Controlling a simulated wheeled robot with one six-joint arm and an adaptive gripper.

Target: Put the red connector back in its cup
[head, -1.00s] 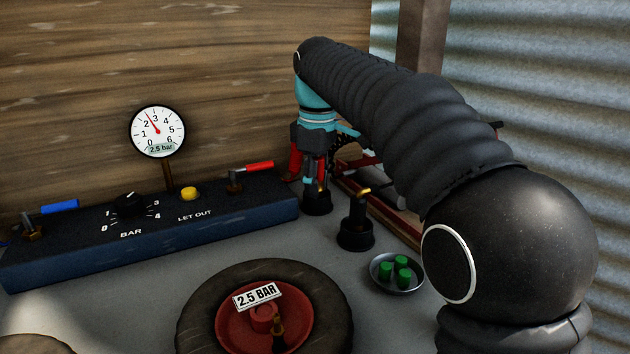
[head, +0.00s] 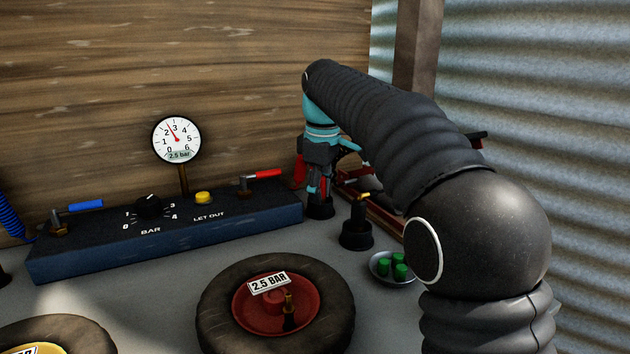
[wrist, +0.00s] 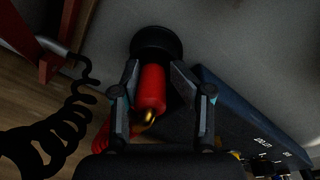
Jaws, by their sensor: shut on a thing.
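My gripper (wrist: 153,72) is shut on the red connector (wrist: 150,92), which has a brass end (wrist: 146,118) towards the wrist camera. The connector's far end meets a round black cup (wrist: 157,40) standing on the bench; how deep it sits inside is hidden. In the head view, my gripper (head: 319,193) points down over the same black cup (head: 320,209), beside the right end of the blue panel. The connector shows there only as a little red between the fingers.
A second black cup (head: 356,238) holds a brass-tipped piece, close right of my gripper. The dark blue panel (head: 165,235) is close left. A dish (head: 380,267) holds green caps. A tyre (head: 220,310) lies in front. A black coiled hose (wrist: 50,130) is near the wrist.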

